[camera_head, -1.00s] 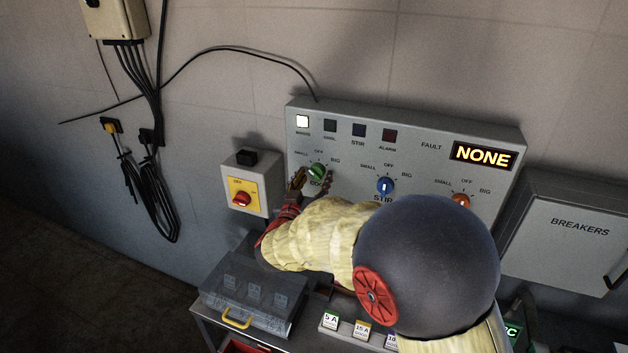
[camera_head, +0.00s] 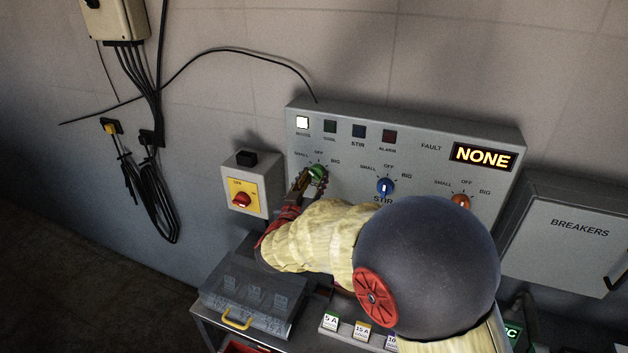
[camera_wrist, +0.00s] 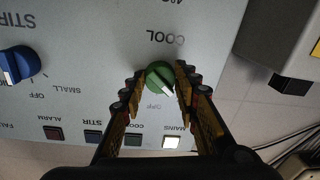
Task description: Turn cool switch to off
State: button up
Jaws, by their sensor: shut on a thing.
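The green cool switch (camera_head: 317,172) is the left knob on the grey control panel. In the wrist view, which shows the panel upside down, the cool switch (camera_wrist: 158,75) has a white pointer aimed down-right, between the OFF mark and the side where SMALL lies. My gripper (camera_head: 312,181) is at the knob in the head view. In the wrist view my gripper (camera_wrist: 162,80) has one finger on each side of the knob and is shut on it. The fingers hide the SMALL and BIG labels in the wrist view.
A yellow-faced switch box (camera_head: 243,190) is close on the left. A clear-lidded case (camera_head: 250,300) stands below. The fault display (camera_head: 483,156) reads NONE; the mains lamp (camera_head: 302,122) is white.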

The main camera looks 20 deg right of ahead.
jog(key=shift+w+a+f+m+h+b, duration=0.1)
jog(key=shift+m+h+b, duration=0.05)
jog(key=shift+m+b, duration=2)
jog(key=shift+a+m+h+b, duration=0.15)
jog(key=shift+m+b, duration=1.25)
jog(key=shift+m, duration=1.45)
jog(key=shift+d, duration=0.1)
jog(key=o, duration=1.2)
jog(key=shift+c, duration=0.2)
